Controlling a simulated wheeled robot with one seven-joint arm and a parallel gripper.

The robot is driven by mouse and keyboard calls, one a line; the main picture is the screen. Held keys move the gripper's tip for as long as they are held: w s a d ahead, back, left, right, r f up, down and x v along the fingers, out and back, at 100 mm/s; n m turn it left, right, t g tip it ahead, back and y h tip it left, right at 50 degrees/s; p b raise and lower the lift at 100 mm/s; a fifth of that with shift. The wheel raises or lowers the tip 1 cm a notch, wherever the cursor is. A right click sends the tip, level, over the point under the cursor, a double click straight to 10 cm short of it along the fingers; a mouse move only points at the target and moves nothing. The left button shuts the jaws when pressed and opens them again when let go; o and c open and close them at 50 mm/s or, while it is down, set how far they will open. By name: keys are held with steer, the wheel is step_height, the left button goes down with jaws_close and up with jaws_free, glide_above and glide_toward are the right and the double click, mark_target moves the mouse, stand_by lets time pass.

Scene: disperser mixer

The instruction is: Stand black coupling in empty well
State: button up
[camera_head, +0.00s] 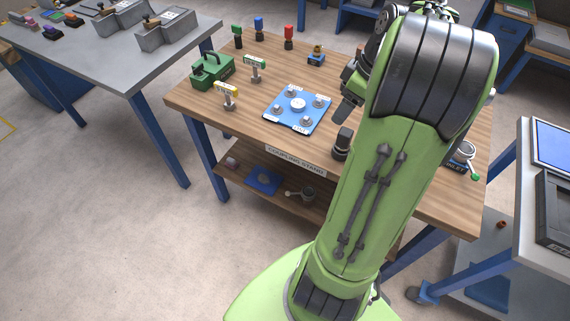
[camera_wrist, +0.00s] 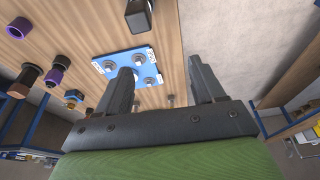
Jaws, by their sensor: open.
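The black coupling (camera_head: 343,143) stands upright near the front edge of the wooden table, partly beside my arm. A dark, squarish-looking cylinder at the top of the wrist view (camera_wrist: 138,16) looks like the same coupling, cut off by the frame. The blue plate (camera_head: 277,121) lies left of it and carries several grey round fittings around a pale centre disc; it also shows in the wrist view (camera_wrist: 112,57). I cannot tell which well is empty. My gripper (camera_wrist: 163,78) is open with nothing between its fingers, above the table near the plate; in the head view the arm partly hides it.
Green (camera_head: 237,30), blue (camera_head: 259,23) and red (camera_head: 288,31) pieces stand at the back. A green box (camera_head: 212,69) and two labelled stands (camera_head: 227,91) are left of the plate. Purple (camera_wrist: 60,62) and brown (camera_wrist: 22,80) pieces show in the wrist view. Bare wood separates plate and coupling.

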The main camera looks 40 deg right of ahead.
steer(key=w+a+r+m, duration=0.15)
steer(key=a+r, duration=0.25)
steer(key=a, duration=1)
steer(key=s+a+m+t+h, duration=0.1)
steer(key=s+a+m+t, duration=0.1)
steer(key=s+a, duration=0.7)
steer(key=a, duration=0.5)
steer(key=shift+s+f+m+t, duration=0.2)
steer(key=shift+s+m+t, duration=0.1)
steer(key=shift+s+m, duration=0.1)
